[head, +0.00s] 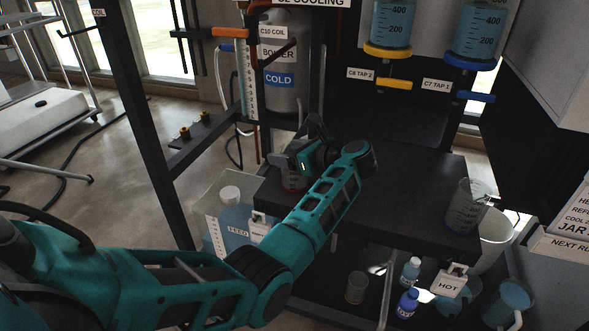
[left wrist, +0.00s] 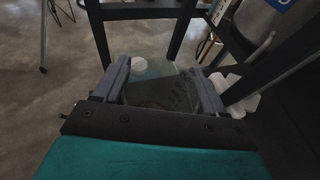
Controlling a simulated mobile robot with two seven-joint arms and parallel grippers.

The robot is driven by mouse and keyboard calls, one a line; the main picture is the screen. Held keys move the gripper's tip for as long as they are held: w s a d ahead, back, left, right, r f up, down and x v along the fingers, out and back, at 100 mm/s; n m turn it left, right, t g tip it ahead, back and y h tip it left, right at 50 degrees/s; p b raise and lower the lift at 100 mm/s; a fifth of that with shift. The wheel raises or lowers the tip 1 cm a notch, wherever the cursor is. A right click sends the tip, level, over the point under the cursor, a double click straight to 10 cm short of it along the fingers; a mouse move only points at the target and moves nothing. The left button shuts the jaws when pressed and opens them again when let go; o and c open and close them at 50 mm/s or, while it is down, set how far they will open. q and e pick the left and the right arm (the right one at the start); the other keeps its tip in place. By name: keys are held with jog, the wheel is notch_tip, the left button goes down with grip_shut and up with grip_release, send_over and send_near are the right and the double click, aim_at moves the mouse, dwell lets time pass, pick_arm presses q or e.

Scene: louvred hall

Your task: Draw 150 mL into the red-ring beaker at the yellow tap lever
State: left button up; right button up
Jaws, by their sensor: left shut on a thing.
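The red-ring beaker (head: 292,182) is at the left end of the dark bench top, partly hidden by my left gripper (head: 303,160). That gripper is shut on it. In the left wrist view the clear beaker wall (left wrist: 160,88) shows faintly between the two fingers of my left gripper (left wrist: 163,92). I cannot tell whether the beaker's base touches the bench. The yellow tap lever (head: 393,84) is under a yellow-ringed graduated cylinder (head: 390,28), beside a label C8 TAP 2 (head: 361,74). The beaker is left of and below this tap. My right gripper is not in view.
A blue tap lever (head: 477,96) under a blue-ringed cylinder (head: 477,30) is right of the yellow one. Another graduated beaker (head: 467,207) stands at the bench's right end. The dark bench top (head: 400,190) is clear between. A FEED container (head: 228,232) is below left.

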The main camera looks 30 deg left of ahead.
pick_arm(q)
jog(key=c, duration=0.4)
jog(key=shift+r, duration=0.1)
